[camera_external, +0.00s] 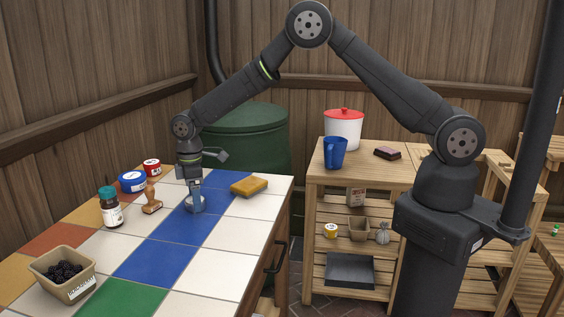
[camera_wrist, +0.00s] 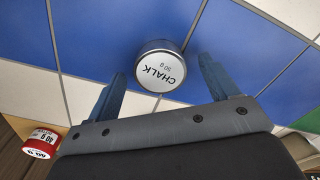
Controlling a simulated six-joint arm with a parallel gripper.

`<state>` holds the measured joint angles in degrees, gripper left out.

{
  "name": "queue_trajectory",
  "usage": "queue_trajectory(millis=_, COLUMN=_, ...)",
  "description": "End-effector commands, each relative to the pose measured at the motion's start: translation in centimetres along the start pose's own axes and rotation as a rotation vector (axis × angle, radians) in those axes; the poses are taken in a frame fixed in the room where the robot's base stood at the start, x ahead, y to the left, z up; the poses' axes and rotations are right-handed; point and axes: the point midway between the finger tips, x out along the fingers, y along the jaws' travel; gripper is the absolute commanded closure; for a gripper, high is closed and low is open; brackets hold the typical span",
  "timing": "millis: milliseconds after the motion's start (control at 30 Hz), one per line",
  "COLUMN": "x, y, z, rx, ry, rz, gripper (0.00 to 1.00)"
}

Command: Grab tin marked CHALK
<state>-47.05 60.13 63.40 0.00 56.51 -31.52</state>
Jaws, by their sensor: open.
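In the wrist view my gripper (camera_wrist: 163,72) is open, with one finger to the left of the tin and one to the right. A gap shows on each side, and the fingers do not grip it.
A wooden stamp (camera_external: 152,198) stands just left of my gripper and a yellow sponge (camera_external: 249,187) lies to the right. A blue tin (camera_external: 132,181), a red tin (camera_external: 152,167), a teal-capped bottle (camera_external: 110,207) and a berry basket (camera_external: 64,274) stand further left.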

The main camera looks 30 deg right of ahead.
Motion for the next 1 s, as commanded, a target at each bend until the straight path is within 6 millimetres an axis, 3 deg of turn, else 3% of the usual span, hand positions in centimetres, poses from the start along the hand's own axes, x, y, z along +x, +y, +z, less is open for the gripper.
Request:
queue_trajectory(millis=100, x=1.1, y=0.0, z=0.0, rx=0.000, ry=0.001, rz=0.001, gripper=0.20)
queue_trajectory(millis=300, x=1.2, y=0.0, z=0.0, rx=0.000, ry=0.002, rz=0.001, gripper=0.22)
queue_trajectory(millis=500, x=1.1, y=0.0, z=0.0, rx=0.000, ry=0.001, rz=0.001, gripper=0.61)
queue_trajectory(millis=567, x=1.1, y=0.0, z=0.0, rx=0.000, ry=0.001, rz=0.001, gripper=0.70)
queue_trajectory(millis=833, x=1.0, y=0.0, z=0.0, rx=0.000, ry=0.002, rz=0.001, gripper=0.70)
queue_trajectory(millis=1000, x=-0.2, y=0.0, z=-0.1, rx=0.000, ry=0.003, rz=0.002, gripper=0.70)
